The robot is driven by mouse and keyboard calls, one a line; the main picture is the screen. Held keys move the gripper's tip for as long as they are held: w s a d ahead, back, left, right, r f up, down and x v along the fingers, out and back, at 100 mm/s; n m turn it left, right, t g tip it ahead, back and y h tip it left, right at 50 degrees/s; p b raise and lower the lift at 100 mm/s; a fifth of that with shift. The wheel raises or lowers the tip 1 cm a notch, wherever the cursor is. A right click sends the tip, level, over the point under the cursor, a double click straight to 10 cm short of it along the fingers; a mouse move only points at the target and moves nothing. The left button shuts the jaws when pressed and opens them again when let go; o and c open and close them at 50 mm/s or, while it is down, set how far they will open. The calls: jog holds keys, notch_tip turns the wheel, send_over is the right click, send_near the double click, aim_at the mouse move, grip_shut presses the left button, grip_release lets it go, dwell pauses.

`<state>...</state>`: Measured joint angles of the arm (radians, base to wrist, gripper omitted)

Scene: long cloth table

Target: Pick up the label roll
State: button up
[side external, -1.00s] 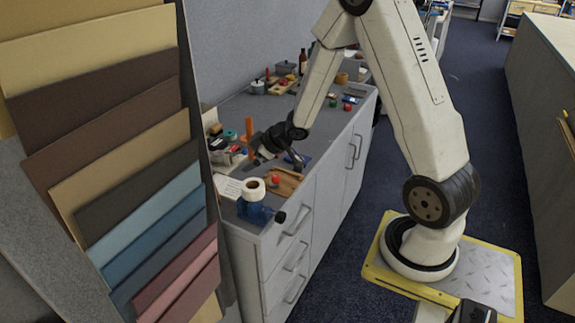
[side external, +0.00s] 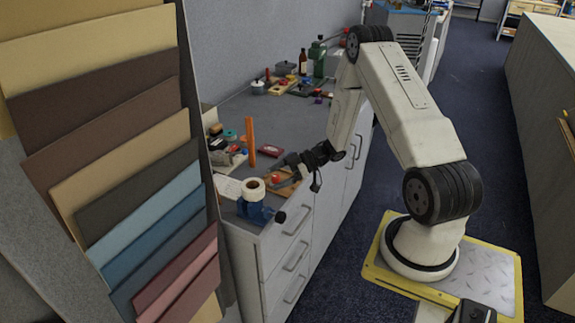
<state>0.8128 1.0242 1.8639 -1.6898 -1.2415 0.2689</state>
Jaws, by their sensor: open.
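The label roll (side external: 253,188) is a white roll with a dark core hole, seated on a blue dispenser (side external: 254,211) near the front left corner of the grey cabinet top. My gripper (side external: 279,175) is open, just right of and slightly behind the roll, with its fingers pointing left towards it. The fingers are small in this view and partly overlap a wooden board (side external: 289,187) with a red item on it. No contact with the roll is visible, and the exact gap cannot be told.
An orange upright bar (side external: 250,136) and a red box (side external: 269,150) stand behind the roll. A white flat item (side external: 228,187) lies to its left. Pots, a bottle and small objects crowd the far end. Colour sample panels (side external: 110,150) fill the left foreground.

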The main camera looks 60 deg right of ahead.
aim_at(252, 187)
jog(key=shift+r+x, duration=0.1)
jog(key=shift+x, duration=1.85)
jog(key=shift+r+x, duration=0.15)
jog(key=shift+x, duration=1.85)
jog(key=shift+w, duration=0.15)
jog(key=c, duration=0.9)
